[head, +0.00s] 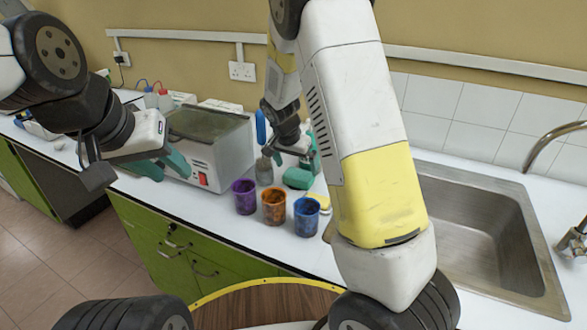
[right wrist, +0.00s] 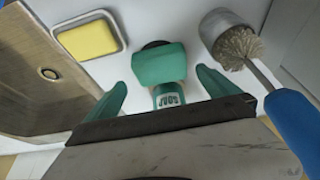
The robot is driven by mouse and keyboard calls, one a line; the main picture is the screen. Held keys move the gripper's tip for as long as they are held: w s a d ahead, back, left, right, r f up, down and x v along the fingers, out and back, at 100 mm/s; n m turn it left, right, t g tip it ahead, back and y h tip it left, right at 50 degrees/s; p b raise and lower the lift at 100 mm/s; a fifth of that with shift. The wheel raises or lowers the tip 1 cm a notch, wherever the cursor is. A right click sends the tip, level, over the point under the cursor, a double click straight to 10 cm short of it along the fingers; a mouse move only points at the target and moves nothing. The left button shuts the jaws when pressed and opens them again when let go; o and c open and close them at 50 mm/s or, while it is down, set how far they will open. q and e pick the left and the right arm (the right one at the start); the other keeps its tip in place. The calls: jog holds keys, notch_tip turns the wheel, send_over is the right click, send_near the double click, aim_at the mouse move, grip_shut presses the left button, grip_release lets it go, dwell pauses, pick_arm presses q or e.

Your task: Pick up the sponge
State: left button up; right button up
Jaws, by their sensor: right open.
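The yellow sponge (right wrist: 88,40) lies in a pale, rimmed dish (right wrist: 120,33) at the upper left of the right wrist view. In the head view the sponge (head: 321,199) shows partly, behind the blue cup and beside my right arm. My right gripper (right wrist: 161,77) is open, its teal fingers apart above the counter. A green object with a dark top (right wrist: 160,62) appears between the fingers, with no visible grip on it. The sponge is outside the fingers, to their left in the wrist view. My left gripper (head: 163,165) is open and empty in front of the grey bath.
A blue-handled brush (right wrist: 238,45) is close to the right finger. Purple (head: 244,197), orange (head: 273,207) and blue (head: 307,217) cups line the counter's front. A metal sink (head: 485,235) lies right. The grey bath (head: 218,140) stands left.

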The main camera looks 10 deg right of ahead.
aim_at(299, 175)
jog(key=x, duration=0.5)
jog(key=shift+f, duration=0.4)
jog(key=shift+a, duration=0.1)
jog(key=c, duration=1.3)
jog(key=shift+r, duration=0.25)
